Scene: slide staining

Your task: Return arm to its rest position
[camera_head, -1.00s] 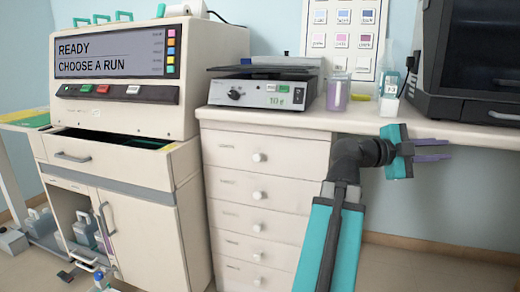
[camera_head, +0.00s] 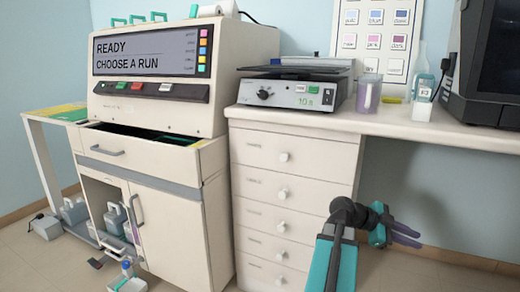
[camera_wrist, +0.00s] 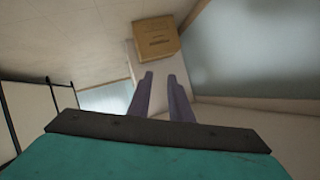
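My gripper (camera_head: 406,234) is low at the right in the head view, below the counter's front edge and right of the drawers, in free air. Its two purple fingers point right. In the wrist view the fingers (camera_wrist: 162,98) stand a little apart with nothing between them. My teal and black arm reaches up from the bottom edge of the head view and bends to the right at the black joint.
The staining machine (camera_head: 165,75) stands at the left with its drawer open. A white counter (camera_head: 440,133) carries a grey device (camera_head: 290,93), a cup (camera_head: 368,93) and bottles (camera_head: 422,98). A cardboard box (camera_wrist: 156,38) shows in the wrist view. The floor around my gripper looks clear.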

